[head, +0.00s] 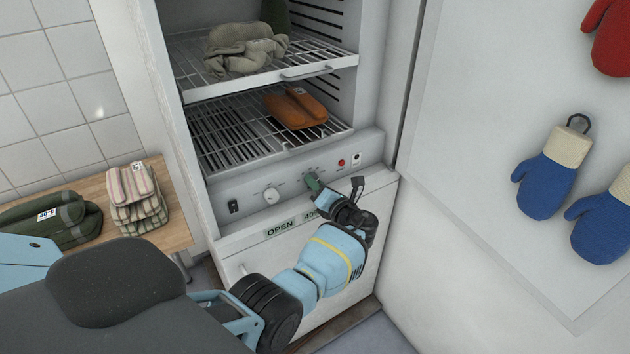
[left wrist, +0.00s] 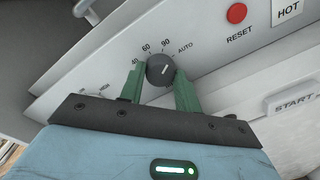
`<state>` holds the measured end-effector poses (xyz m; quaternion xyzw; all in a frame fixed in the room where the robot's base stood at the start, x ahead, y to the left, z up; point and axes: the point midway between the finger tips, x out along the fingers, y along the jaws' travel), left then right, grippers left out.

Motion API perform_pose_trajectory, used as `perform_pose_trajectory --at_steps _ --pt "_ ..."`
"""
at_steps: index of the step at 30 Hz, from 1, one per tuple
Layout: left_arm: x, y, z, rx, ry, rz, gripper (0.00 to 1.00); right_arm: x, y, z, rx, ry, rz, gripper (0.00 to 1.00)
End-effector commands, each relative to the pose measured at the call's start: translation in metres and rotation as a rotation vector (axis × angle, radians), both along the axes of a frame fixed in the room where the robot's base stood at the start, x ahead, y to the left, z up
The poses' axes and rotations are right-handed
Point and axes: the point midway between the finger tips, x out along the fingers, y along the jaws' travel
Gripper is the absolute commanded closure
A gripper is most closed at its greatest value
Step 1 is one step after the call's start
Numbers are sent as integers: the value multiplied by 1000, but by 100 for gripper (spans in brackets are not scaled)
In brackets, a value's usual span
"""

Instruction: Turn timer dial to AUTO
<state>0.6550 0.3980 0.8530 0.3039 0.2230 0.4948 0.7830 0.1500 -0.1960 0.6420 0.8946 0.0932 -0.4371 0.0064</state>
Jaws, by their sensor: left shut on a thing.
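The timer dial (left wrist: 160,69) is a small dark round knob with a white pointer mark. It sits on the dryer's light control panel (head: 233,194), with 40, 60, 90 and AUTO printed in an arc around it. In the left wrist view the pointer slants up and right, roughly toward AUTO; exact alignment is hard to tell. My left gripper (head: 315,184) reaches up to the panel, and its green fingers (left wrist: 159,75) are shut on the dial, one on each side. In the head view the fingers mostly hide the dial. My right gripper is not in view.
A white knob (head: 271,196), black switch (head: 234,207) and red reset button (head: 341,162) share the panel. Above, wire racks hold orange cloth (head: 296,107) and beige cloth (head: 243,47). A wooden table (head: 180,235) with folded cloths stands left. Blue mitts (head: 545,184) hang right.

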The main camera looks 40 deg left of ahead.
Motion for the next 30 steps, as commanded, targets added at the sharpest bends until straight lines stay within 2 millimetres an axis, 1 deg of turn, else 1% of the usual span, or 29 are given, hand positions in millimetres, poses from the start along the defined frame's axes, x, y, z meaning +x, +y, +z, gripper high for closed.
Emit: perform_pose_trajectory --at_steps 1,9,15,22,30 --pt "1 1 5 18 34 2 90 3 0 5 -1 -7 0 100" --pt "1 2 3 97 227 3 90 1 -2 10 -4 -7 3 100" --pt "1 1 2 134 320 2 90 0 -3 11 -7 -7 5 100" --pt "1 1 1 155 374 2 90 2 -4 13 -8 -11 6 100" --pt "1 1 0 160 386 2 90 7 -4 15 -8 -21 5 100"
